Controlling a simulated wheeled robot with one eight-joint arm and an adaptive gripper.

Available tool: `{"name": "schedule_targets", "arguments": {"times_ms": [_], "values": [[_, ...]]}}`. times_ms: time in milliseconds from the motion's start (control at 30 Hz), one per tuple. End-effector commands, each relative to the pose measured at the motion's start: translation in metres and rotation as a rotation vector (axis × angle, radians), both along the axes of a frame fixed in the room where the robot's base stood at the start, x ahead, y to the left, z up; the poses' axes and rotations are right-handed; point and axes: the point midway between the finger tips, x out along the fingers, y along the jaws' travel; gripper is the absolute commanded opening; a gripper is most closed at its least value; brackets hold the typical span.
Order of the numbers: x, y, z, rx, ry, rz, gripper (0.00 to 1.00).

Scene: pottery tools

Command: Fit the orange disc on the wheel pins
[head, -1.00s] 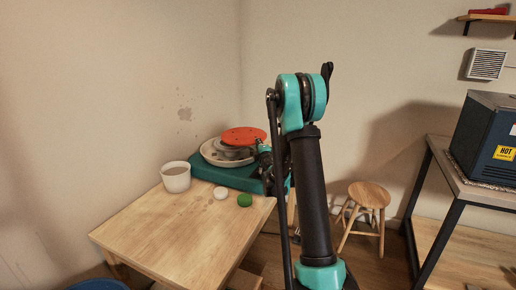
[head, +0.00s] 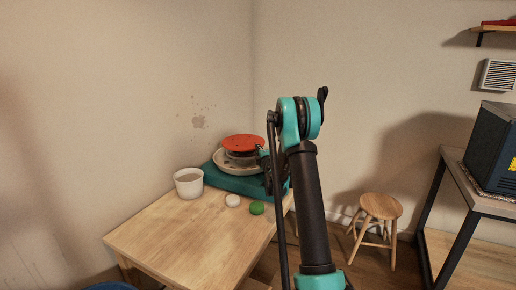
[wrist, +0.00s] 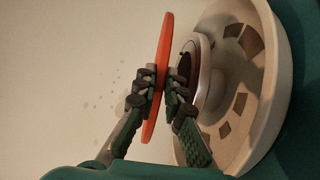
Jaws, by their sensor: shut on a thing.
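The orange disc (head: 243,142) is above the potter's wheel, roughly level. My gripper (wrist: 161,82) is shut on the disc's rim, one finger on each face. In the wrist view the orange disc (wrist: 165,45) appears edge-on, apart from the grey wheel head (wrist: 201,70), with a finger in the gap. The wheel has a pale splash pan (head: 221,166) on a teal body (head: 240,185). The disc covers most of the wheel head in the head view. The pins cannot be made out clearly in either view.
The wheel stands at the back of a wooden table (head: 185,235). A stool (head: 380,208) and a kiln (head: 498,150) are to the right.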

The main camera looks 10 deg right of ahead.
Motion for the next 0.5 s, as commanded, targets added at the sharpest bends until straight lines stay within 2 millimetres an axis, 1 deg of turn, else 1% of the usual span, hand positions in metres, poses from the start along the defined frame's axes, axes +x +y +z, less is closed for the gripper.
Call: {"name": "schedule_targets", "arguments": {"times_ms": [500], "values": [[0.000, 0.000, -0.032, 0.000, 0.000, 0.000, 0.00]]}}
